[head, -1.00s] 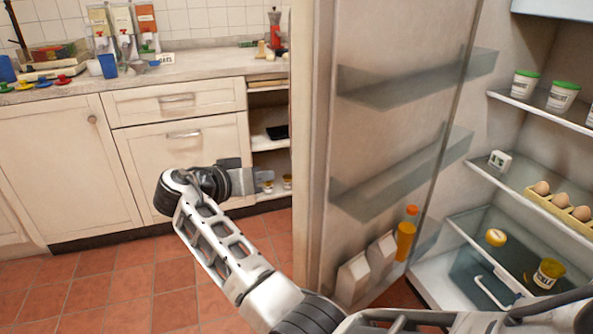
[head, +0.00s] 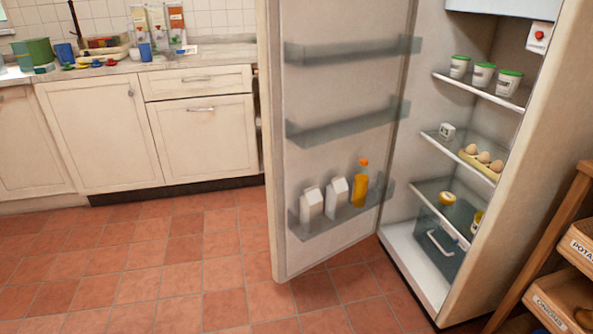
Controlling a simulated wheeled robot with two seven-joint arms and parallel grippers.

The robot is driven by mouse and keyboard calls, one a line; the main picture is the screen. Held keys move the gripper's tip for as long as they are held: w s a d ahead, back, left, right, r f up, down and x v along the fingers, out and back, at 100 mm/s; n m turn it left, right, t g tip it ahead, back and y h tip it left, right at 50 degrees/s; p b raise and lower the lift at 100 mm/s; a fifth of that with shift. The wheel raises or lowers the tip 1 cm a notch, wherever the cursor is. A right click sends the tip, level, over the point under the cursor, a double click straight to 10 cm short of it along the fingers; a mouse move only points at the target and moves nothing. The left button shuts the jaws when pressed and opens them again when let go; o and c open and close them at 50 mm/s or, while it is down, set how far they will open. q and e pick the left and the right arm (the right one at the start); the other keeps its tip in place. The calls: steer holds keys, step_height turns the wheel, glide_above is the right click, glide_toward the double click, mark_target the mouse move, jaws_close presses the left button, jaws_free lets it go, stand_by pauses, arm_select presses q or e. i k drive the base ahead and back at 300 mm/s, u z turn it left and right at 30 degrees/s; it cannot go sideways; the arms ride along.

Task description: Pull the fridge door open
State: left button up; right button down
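The fridge door (head: 340,90) stands wide open, swung out to the left. Its inner side faces me, with clear shelves; the lowest holds two white cartons (head: 324,199) and an orange bottle (head: 359,184). The fridge interior (head: 425,175) is exposed on the right, with white tubs (head: 482,75), eggs (head: 483,158) and a clear drawer (head: 437,240). The door's outer side and its handle are hidden. Neither of my grippers shows in the head view now.
Cream cabinets (head: 103,135) with a cluttered worktop (head: 105,70) stand at the back left. The tiled floor (head: 170,270) in front is clear. A wooden rack with labelled crates (head: 562,297) stands at the right edge.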

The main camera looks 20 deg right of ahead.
mark_target(330, 72)
steer(key=u, duration=0.3)
steer(key=i, duration=1.45)
steer(key=z, duration=0.8)
